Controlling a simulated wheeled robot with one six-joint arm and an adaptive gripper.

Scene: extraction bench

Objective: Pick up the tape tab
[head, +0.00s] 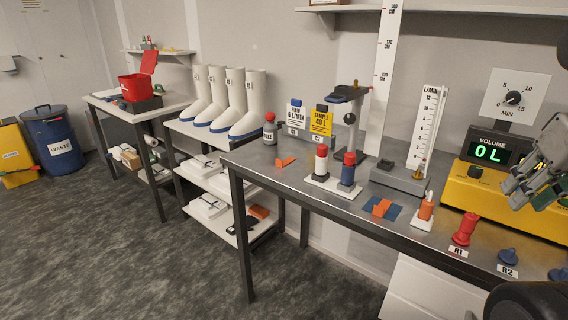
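Two small orange pieces that could be the tape tab lie on the grey metal bench. One orange piece (285,161) lies on the bare top toward the left end. The other orange piece (382,207) lies on a dark blue square (396,214) near the front edge. I cannot tell which of them is the tape tab. My gripper (518,182) is at the right edge, above the yellow volume meter and well to the right of both pieces. Part of it is cut off by the frame, and its finger gap is not clear.
Between the pieces stands a white tray (322,183) with two capped bottles. White boots (247,105) stand on another table at left.

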